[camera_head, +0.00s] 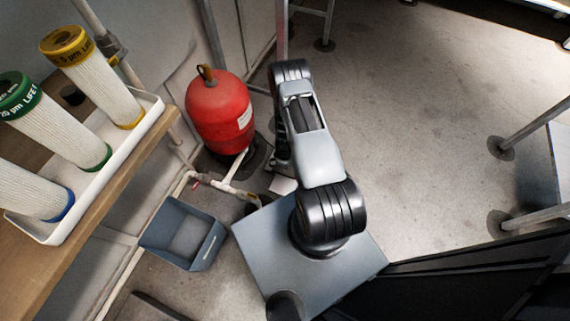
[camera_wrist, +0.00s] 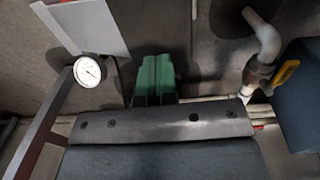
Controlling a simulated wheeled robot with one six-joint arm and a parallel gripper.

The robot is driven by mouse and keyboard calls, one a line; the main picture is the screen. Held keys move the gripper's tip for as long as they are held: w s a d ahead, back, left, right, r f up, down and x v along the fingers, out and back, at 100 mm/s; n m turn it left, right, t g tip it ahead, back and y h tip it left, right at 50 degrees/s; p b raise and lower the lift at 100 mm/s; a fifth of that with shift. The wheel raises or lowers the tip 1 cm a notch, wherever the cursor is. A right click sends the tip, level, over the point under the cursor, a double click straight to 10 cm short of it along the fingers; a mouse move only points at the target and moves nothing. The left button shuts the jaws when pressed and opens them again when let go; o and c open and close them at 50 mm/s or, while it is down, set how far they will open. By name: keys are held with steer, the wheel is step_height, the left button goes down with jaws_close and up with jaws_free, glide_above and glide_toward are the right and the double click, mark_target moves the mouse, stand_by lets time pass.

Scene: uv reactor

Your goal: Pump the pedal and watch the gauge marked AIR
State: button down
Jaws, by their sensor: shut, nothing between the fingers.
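A round white gauge (camera_wrist: 87,71) with a dark needle shows at the left in the wrist view. Its markings are too small for me to read, so I cannot tell if it says AIR. My gripper (camera_wrist: 156,66) shows as two green fingers close together, shut and empty, to the right of the gauge and apart from it. I cannot make out the pedal for certain in either view. In the head view my arm hides the floor behind it, and my gripper does not show clearly.
A red tank (camera_head: 220,112) stands beside my arm. A blue-grey bin (camera_head: 184,233) and white piping (camera_head: 226,187) lie to the left. A wooden bench (camera_head: 60,262) carries a white tray (camera_head: 152,112) of filter cartridges. Metal legs stand at the right; the floor (camera_head: 410,140) between is clear.

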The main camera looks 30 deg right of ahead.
steer(key=shift+r+p, duration=0.45)
steer(key=shift+r, duration=0.4)
